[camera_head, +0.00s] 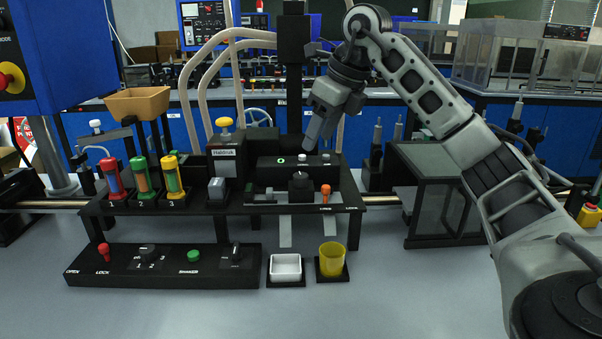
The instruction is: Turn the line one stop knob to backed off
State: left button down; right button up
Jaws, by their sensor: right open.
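My right gripper (312,138) comes in from the upper right with its fingers pointing down and to the left. It is open and hangs near the black block marked with a green 0 (275,168), with no visible contact. Below the fingertips is a black round knob (301,185) on the stand; an orange knob (325,192) is to its right, with small white lettering below. I cannot read a label that says which knob is the line one stop knob. My left gripper is not in view.
Red (112,178), green (141,176) and yellow (173,178) cylinders stand at the left of the black stand. In front are a control panel (200,278), a white tray (285,267) and a yellow cup (332,259).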

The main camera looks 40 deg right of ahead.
aim_at(301, 175)
jog(key=x, duration=1)
jog(key=shift+r+b, duration=0.1)
jog(key=shift+b, duration=0.2)
jog(key=shift+c, duration=0.2)
jog(key=c, duration=0.9)
